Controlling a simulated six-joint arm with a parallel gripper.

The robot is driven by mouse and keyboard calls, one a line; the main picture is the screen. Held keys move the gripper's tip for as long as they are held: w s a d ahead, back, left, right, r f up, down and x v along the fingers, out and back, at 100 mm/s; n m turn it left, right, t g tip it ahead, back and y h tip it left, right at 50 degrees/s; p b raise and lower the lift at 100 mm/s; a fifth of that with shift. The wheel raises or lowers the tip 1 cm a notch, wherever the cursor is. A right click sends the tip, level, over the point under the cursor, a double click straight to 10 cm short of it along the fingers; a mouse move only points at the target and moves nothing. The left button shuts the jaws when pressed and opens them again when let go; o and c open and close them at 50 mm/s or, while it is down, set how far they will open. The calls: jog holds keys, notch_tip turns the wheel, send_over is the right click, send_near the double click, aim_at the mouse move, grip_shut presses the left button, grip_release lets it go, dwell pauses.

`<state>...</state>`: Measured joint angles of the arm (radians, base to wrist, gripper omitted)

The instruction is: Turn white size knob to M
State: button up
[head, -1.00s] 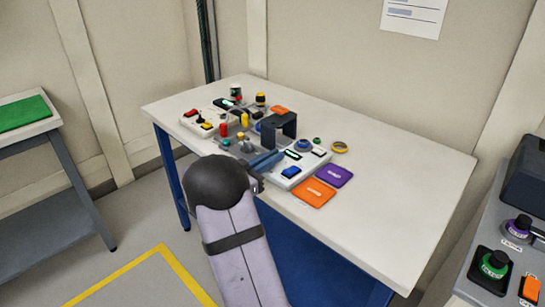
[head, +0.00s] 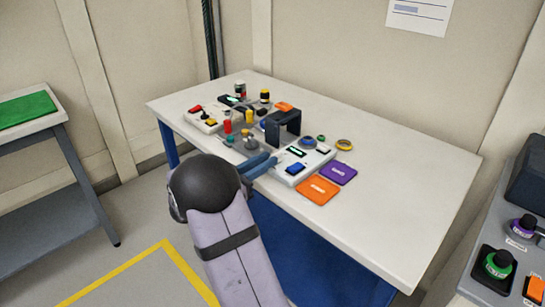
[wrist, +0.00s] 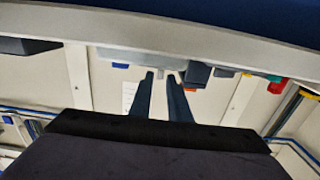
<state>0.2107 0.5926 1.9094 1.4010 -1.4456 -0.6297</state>
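A white control box (head: 312,165) with a blue button (head: 295,168) and a small dark display (head: 297,151) sits at the table's front edge. I cannot make out the white size knob or its letters in the head view. My gripper (head: 272,160) is at the box's left side, its two blue-grey fingers pointing toward it. In the wrist view, the fingers (wrist: 161,75) are apart with a gap between the tips. The pale box (wrist: 140,56) appears beyond them, upside down. A small light piece shows near the gap; I cannot tell whether it is the knob.
A dark bracket (head: 284,125) stands behind the box. Left of it are several small coloured items and a white box with red and yellow buttons (head: 204,118). Orange (head: 317,189) and purple (head: 339,173) pads lie to the right. The table's right half (head: 400,180) is clear.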

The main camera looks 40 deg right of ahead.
jog(key=shift+a, duration=1.15)
